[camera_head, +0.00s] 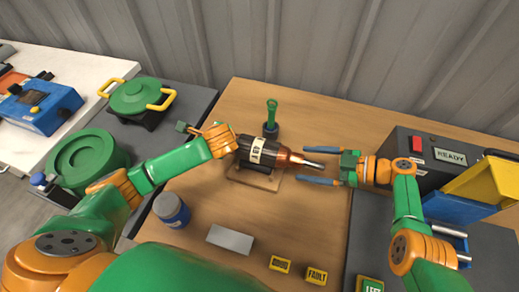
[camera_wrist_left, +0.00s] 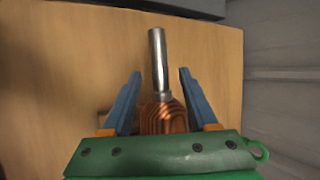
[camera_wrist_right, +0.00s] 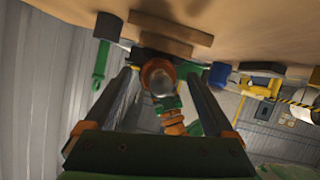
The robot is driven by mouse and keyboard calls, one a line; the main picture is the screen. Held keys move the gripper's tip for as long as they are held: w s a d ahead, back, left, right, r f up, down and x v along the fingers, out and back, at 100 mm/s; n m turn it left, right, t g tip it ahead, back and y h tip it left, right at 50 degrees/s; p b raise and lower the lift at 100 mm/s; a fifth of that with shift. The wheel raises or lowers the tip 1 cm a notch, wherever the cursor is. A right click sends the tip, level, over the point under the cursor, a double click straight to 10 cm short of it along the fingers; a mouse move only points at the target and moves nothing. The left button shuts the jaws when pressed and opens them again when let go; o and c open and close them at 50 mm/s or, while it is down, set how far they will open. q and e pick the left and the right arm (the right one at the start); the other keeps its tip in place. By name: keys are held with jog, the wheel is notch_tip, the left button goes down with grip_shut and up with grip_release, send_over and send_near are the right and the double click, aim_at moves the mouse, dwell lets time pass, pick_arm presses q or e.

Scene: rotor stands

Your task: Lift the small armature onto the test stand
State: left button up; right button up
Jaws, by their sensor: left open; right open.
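The small armature (camera_head: 283,157) has a dark body with a pale label, a copper winding and a steel shaft pointing right. It lies on a low wooden support (camera_head: 255,180). My left gripper (camera_head: 218,139) is at its left end; its fingers are hidden in the head view. In the left wrist view its open fingers (camera_wrist_left: 157,75) flank a steel shaft and copper winding. My right gripper (camera_head: 322,165) is open around the shaft's right end, apart from it. The right wrist view shows the shaft (camera_wrist_right: 161,83) end-on between the fingers. I cannot tell which fixture is the test stand.
A dark box marked READY (camera_head: 451,155) and a yellow-and-blue part (camera_head: 480,190) stand at right. A blue jar (camera_head: 172,209), a grey block (camera_head: 230,239) and a FAULT tag (camera_head: 316,275) lie in front.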

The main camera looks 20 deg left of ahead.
pick_arm(q)
jog(key=shift+w+a+f, duration=0.15)
jog(key=shift+w+f, duration=0.25)
jog(key=shift+f, duration=0.1)
pick_arm(e)
jog(key=shift+w+a+f, duration=0.1)
jog(key=shift+a+f, duration=0.15)
jog(key=shift+a, duration=0.25)
pick_arm(q)
jog(key=shift+s, duration=0.1)
jog(key=c, duration=0.7)
pick_arm(e)
jog(key=c, duration=0.7)
pick_arm(q)
grip_shut()
pick_arm(e)
jog(key=c, duration=0.4)
grip_shut()
pick_arm(q)
jog(key=shift+r, duration=0.1)
